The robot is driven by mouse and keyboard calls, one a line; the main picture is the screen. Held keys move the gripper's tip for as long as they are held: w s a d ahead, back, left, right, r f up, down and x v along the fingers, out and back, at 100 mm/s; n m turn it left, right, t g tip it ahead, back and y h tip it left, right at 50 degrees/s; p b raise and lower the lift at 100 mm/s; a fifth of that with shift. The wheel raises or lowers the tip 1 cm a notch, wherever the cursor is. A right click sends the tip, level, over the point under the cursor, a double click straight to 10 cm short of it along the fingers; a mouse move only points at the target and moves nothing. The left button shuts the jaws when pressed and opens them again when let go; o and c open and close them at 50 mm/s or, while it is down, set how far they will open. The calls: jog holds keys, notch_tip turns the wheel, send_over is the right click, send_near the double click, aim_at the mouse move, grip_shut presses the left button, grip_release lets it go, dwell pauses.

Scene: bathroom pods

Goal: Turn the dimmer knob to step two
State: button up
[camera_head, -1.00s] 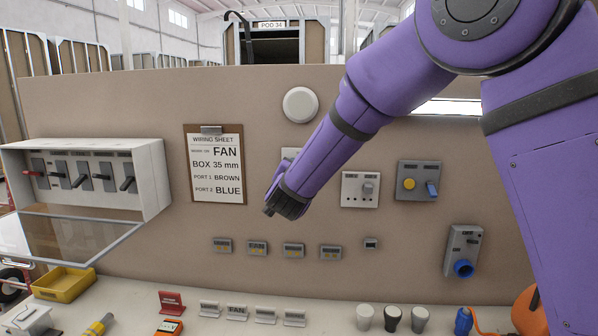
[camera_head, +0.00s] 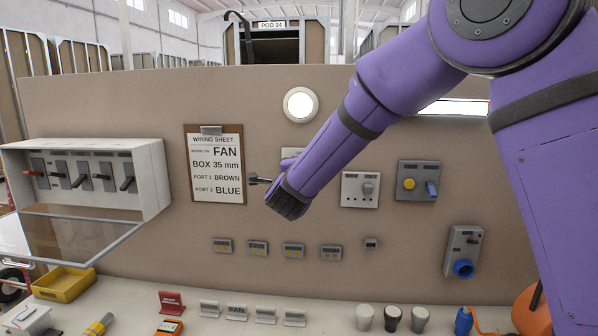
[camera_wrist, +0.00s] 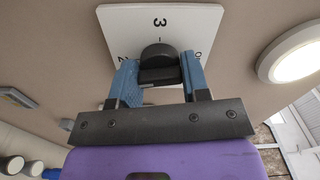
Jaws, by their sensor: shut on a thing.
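The dimmer is a white square plate (camera_wrist: 190,22) with a dark round knob (camera_wrist: 158,55) in the wrist view. A numeral 3 shows at the plate's top there; marks at its left and right are partly hidden by the fingers. My gripper (camera_wrist: 157,72) has its two blue fingers on either side of the knob, shut on it. The knob's pointer setting is not clear. In the head view, my arm hides most of the plate (camera_head: 291,153) and the knob; my gripper (camera_head: 260,180) shows only partly. The round lamp (camera_head: 300,104) above the plate is lit.
The wiring sheet (camera_head: 215,165) hangs left of my gripper. A socket plate (camera_head: 361,190) and a grey switch box (camera_head: 418,181) are to the right. Several small modules line the panel below. The breaker box (camera_head: 90,178) is far left.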

jog(key=shift+f+m, duration=0.1)
jog(key=shift+m, duration=0.7)
jog(key=o, duration=0.9)
jog(key=shift+s, duration=0.1)
jog(key=s, duration=0.3)
jog(key=s+a, duration=0.1)
jog(key=s, duration=0.3)
jog(key=s+a, duration=0.1)
jog(key=s, duration=0.2)
jog(key=shift+s, duration=0.25)
